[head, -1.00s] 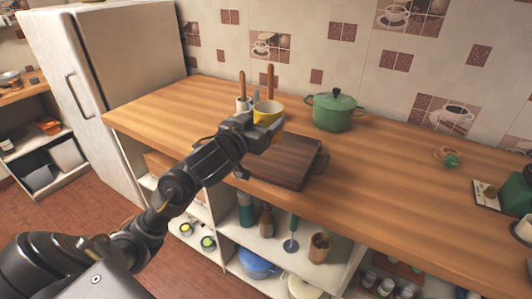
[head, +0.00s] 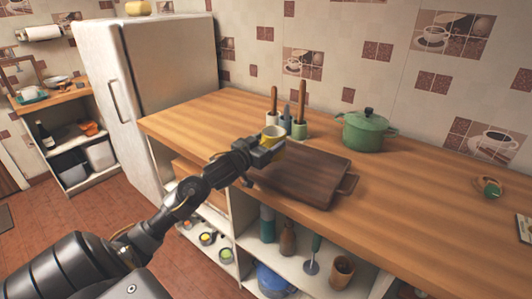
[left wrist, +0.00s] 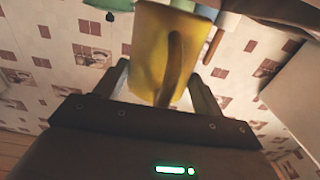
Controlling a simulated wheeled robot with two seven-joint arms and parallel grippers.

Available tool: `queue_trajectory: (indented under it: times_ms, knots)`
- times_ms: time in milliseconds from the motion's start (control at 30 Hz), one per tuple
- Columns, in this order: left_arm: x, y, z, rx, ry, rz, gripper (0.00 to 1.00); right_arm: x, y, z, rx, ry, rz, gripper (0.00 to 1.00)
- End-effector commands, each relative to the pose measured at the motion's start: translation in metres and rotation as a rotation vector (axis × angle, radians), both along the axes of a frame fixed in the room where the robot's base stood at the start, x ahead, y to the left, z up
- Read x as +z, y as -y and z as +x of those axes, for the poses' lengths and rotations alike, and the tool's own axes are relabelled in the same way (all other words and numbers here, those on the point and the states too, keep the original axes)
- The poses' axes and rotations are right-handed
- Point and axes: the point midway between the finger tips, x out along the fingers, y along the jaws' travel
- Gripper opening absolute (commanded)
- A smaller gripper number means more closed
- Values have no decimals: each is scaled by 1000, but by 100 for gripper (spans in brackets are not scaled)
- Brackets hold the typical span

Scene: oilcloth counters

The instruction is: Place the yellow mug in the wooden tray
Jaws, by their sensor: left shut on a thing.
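The yellow mug (head: 274,132) is held in my left gripper (head: 266,150), partly hidden by it in the head view. In the left wrist view the mug (left wrist: 152,55) sits between the two fingers, its handle facing the camera. The dark wooden tray (head: 302,178) lies on the counter, just right of and nearer than the mug in the head view. It looks flat, with a handle at its right end; its left end is partly behind my gripper. My right gripper is not in view.
Utensil holders (head: 298,130) with upright tools stand just behind the mug. A green lidded pot (head: 367,132) stands behind the tray. A white fridge (head: 165,85) is at left; open shelves are below.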

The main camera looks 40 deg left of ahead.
Motion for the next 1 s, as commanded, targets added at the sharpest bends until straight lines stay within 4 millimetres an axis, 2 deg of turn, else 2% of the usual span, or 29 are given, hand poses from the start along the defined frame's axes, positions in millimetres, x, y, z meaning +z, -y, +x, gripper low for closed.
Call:
queue_trajectory:
  times_ms: [133,333,733,767,900,1000]
  knots:
    - [-12,-9,3,3,-2,-1,38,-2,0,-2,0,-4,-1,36]
    - [-37,-7,3,1,0,-2,38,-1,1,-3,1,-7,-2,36]
    - [-42,-7,3,1,1,0,38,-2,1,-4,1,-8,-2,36]
    - [-42,-7,3,1,0,0,73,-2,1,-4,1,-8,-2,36]
    - [-42,-7,3,1,-1,0,91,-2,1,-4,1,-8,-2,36]
    - [-42,-7,3,1,-1,0,91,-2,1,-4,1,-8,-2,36]
